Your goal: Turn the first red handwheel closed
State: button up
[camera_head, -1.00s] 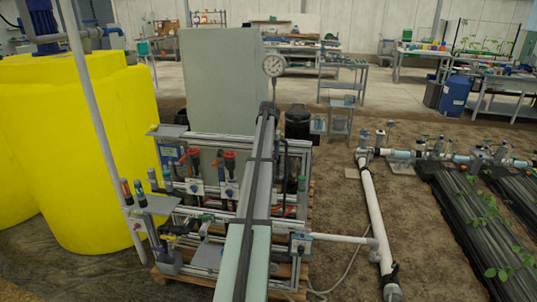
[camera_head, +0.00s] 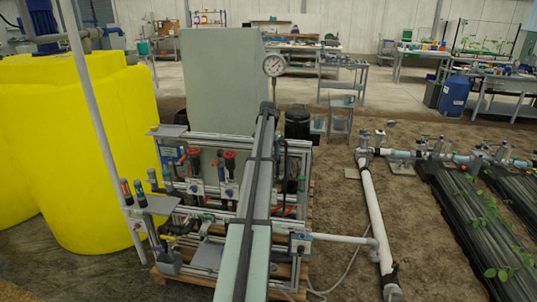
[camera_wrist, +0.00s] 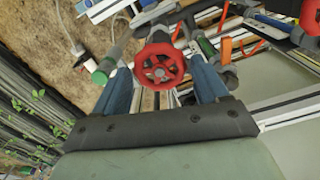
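A red handwheel (camera_wrist: 159,69) with spokes shows in the wrist view, facing the camera, between the two blue fingers of my gripper (camera_wrist: 158,66). The fingers are spread, one on each side of the wheel. A narrow gap seems to show beside the rim on both sides; I cannot tell whether either finger touches it or how deep the wheel sits between them. In the head view my arm stretches over the skid (camera_head: 210,138), and I cannot make out the gripper or this wheel there.
Grey-white pipes, a green cap (camera_wrist: 99,78) and orange-red parts (camera_wrist: 226,50) lie close around the wheel. In the head view, red-topped fittings (camera_head: 229,160) stand on the skid left of my arm. Yellow tanks (camera_head: 90,150) are at left, a pressure gauge (camera_head: 274,65) behind.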

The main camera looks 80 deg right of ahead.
jog(key=shift+o, duration=1.4)
notch_tip(320, 180, up, 14)
jog(key=shift+f, duration=0.15)
